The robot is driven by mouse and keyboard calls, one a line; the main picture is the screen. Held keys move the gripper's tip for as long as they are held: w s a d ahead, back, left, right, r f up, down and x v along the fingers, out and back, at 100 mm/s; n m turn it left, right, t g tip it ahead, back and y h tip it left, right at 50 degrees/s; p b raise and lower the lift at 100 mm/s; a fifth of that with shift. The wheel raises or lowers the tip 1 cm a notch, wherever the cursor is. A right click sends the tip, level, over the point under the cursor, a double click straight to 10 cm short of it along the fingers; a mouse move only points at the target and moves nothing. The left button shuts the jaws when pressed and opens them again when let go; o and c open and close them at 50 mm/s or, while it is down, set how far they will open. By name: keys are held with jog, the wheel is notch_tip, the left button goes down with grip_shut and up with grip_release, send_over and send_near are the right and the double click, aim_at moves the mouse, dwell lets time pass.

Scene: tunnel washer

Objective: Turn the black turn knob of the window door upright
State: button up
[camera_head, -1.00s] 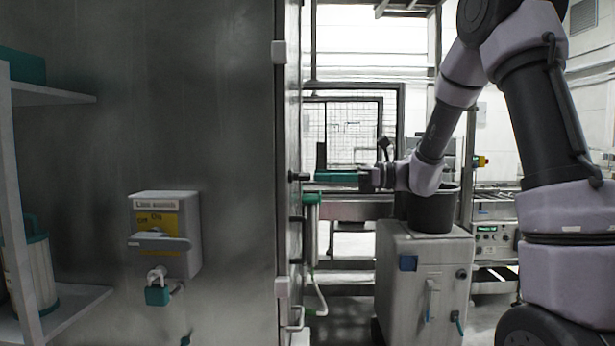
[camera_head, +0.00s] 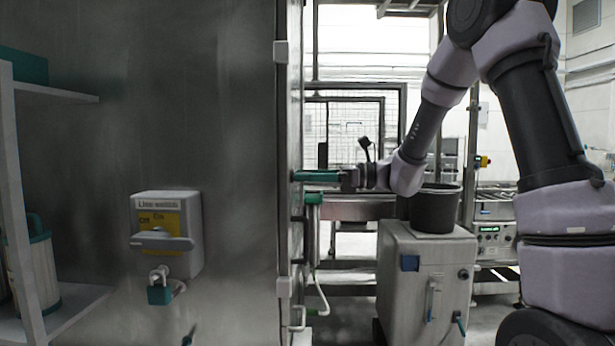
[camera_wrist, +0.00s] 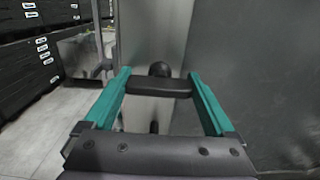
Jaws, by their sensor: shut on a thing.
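The black turn knob (camera_wrist: 160,88) shows in the wrist view as a short bar with a round hub (camera_wrist: 159,69) behind it. It spans the gap between the teal fingers of my gripper (camera_wrist: 158,79), and its ends touch both. In the head view my gripper (camera_head: 300,176) reaches left to the face of the grey metal door (camera_head: 287,120), seen nearly edge-on. There the fingers hide the knob. The bar lies across the wrist picture; I cannot tell its true angle on the door.
A second small dark fitting (camera_wrist: 155,127) sits on the door panel, between the fingers. A grey cabinet (camera_head: 425,285) with a black bucket (camera_head: 440,208) stands below my forearm. A padlocked isolator box (camera_head: 166,235) is on the left wall. Dark stacked crates (camera_wrist: 40,50) stand at upper left in the wrist view.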

jog(key=n, duration=0.4)
jog(key=shift+n, duration=0.4)
jog(key=n, duration=0.4)
jog(key=shift+s+n, duration=0.1)
jog(key=shift+n, duration=0.2)
jog(key=n, duration=0.4)
jog(key=shift+f+n, duration=0.1)
jog(key=shift+n, duration=2.1)
jog(key=shift+f, duration=0.1)
jog(key=o, duration=1.1)
jog(key=shift+c, duration=0.2)
jog(key=shift+d, duration=0.1)
